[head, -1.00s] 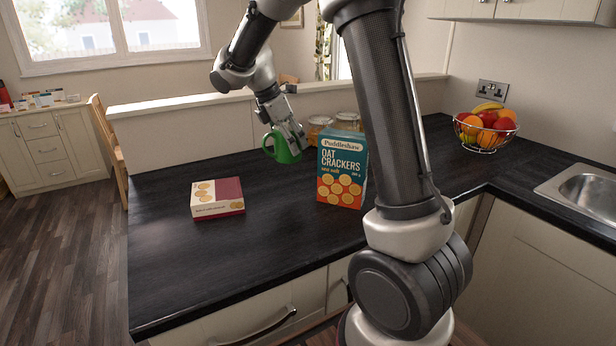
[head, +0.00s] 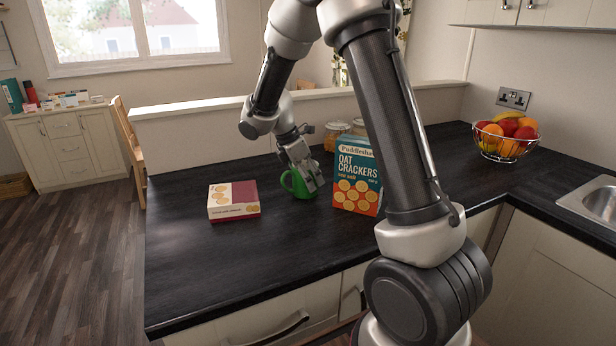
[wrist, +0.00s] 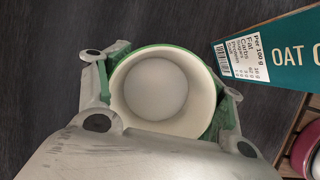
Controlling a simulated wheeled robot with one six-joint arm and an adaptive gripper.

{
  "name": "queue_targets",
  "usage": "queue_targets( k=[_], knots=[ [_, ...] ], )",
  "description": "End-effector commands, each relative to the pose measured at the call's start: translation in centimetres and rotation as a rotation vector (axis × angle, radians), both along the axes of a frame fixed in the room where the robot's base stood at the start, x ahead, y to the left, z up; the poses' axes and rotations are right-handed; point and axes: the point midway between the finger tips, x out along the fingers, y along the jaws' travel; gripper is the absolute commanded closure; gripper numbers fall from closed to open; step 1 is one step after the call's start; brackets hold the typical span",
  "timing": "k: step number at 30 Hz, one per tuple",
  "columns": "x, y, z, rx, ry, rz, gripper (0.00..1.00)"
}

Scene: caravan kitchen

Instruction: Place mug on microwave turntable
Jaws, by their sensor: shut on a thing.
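The green mug (head: 299,183) is between the fingers of my gripper (head: 306,176), over the dark counter just left of the oat crackers box. My gripper is shut on it. In the wrist view, the mug (wrist: 165,93) shows its pale inside from above and looks empty, with my gripper's fingers (wrist: 168,100) on both sides. I cannot tell whether the mug touches the counter. No microwave or turntable shows in these frames.
The oat crackers box (head: 358,178) stands close to the mug's right; it also shows in the wrist view (wrist: 270,50). A flat biscuit box (head: 233,201) lies left. Jars (head: 336,133) stand behind. A fruit bowl (head: 505,150) and sink (head: 598,204) are right. The front counter is clear.

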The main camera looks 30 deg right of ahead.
Motion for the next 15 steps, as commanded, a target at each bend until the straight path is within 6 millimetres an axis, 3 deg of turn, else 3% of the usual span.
queue_targets(
  k=[1,5,15],
  knots=[
    [-0.03,0.00,-0.13,0.000,0.001,0.000,0.31],
    [-0.02,-0.01,-0.09,0.000,0.001,0.000,0.10],
    [-0.01,0.01,-0.01,0.000,0.000,0.000,0.10]
  ],
)
